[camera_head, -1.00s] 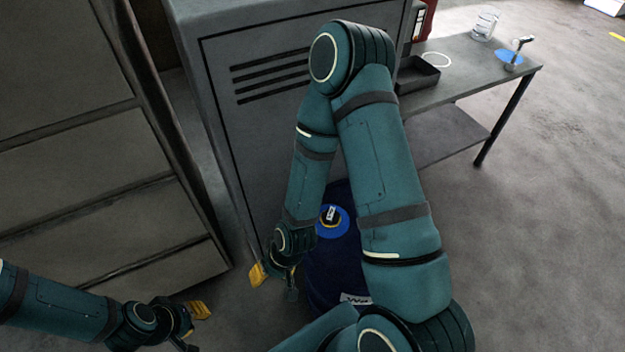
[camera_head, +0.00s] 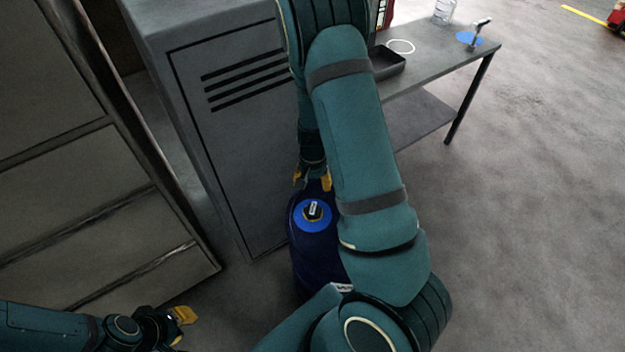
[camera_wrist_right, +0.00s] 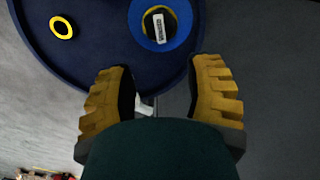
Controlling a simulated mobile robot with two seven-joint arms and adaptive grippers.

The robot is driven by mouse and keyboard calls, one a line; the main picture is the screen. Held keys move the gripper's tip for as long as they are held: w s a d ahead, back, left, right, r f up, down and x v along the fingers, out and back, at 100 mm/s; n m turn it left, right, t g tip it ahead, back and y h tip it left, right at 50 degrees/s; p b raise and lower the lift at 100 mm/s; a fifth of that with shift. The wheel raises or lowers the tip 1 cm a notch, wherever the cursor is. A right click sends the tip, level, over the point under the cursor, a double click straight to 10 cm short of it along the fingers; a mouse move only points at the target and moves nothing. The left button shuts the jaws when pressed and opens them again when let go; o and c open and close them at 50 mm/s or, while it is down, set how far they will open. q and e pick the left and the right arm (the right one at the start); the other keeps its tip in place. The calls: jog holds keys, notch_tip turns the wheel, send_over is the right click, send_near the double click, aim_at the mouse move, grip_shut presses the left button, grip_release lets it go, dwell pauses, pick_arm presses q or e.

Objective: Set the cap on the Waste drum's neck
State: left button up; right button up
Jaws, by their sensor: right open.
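The dark blue drum (camera_head: 316,262) stands on the floor in front of the grey cabinet; its top also shows in the right wrist view (camera_wrist_right: 105,55). A black cap-like piece with a white label (camera_head: 314,209) lies within a blue ring (camera_head: 301,222) on the drum top. In the right wrist view this piece (camera_wrist_right: 160,27) has a yellow edge; I cannot tell whether it is seated on the neck. My right gripper (camera_head: 313,180) is open and empty at the drum's far rim, apart from the piece.
A grey vented cabinet (camera_head: 225,130) stands close behind the drum. A drawer unit (camera_head: 110,220) is at the left. A bench (camera_head: 440,75) at the upper right holds a black tray (camera_head: 387,62) and a clear jar (camera_head: 444,12). A second yellow ring (camera_wrist_right: 61,18) lies on the drum top.

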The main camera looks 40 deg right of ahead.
aim_at(312, 208)
notch_tip(312, 208, down, 14)
jog(key=b, duration=0.4)
jog(key=shift+r, duration=0.2)
grip_shut()
jog(key=shift+a+r, duration=0.1)
jog(key=shift+a, duration=0.05)
